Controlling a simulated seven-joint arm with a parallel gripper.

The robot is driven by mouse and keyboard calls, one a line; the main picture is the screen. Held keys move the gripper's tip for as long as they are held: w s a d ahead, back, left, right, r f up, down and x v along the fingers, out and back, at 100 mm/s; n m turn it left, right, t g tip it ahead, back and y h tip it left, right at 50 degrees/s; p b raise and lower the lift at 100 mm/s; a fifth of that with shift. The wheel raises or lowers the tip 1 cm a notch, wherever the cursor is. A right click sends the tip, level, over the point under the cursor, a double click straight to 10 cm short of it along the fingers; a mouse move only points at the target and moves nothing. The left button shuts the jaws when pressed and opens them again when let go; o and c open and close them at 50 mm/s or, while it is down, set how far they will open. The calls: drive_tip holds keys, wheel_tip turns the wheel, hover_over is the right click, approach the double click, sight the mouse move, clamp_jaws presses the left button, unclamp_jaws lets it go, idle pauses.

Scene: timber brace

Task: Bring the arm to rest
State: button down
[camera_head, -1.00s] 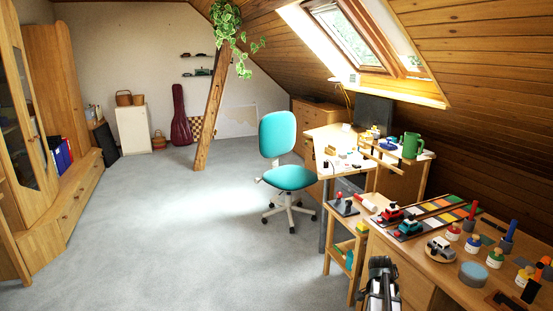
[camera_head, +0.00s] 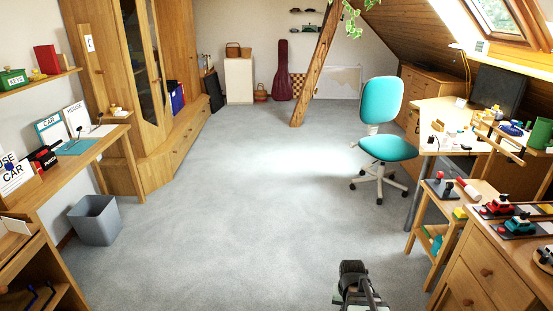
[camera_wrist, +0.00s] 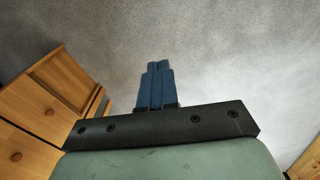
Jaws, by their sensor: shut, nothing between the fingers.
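My gripper (camera_head: 357,283) shows at the bottom of the head view, right of the middle, over the open grey carpet (camera_head: 240,220). In the wrist view the two blue fingers of my gripper (camera_wrist: 155,72) are together, with nothing between them. The carpet (camera_wrist: 240,50) fills most of the space beyond the fingers. My gripper touches nothing that I can see.
A wooden drawer cabinet (camera_head: 485,265) stands to the right, also at left in the wrist view (camera_wrist: 45,110). A turquoise chair (camera_head: 387,148) stands farther back. A grey bin (camera_head: 96,220) and a desk (camera_head: 70,170) are at left. The middle floor is clear.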

drive_tip(key=s+a+f+n, duration=0.2)
drive_tip(key=a+n, duration=0.1)
drive_tip(key=a, duration=0.4)
drive_tip(key=s+f+g, duration=0.3)
drive_tip(key=s+f, duration=0.7)
drive_tip(key=s, duration=0.5)
drive_tip(key=s+f+g, duration=0.4)
drive_tip(key=s+f, duration=0.5)
drive_tip(key=s, duration=0.5)
drive_tip(key=shift+s+d+f+y, duration=0.3)
drive_tip(key=shift+s+d+f, duration=0.05)
drive_tip(key=shift+d, duration=0.1)
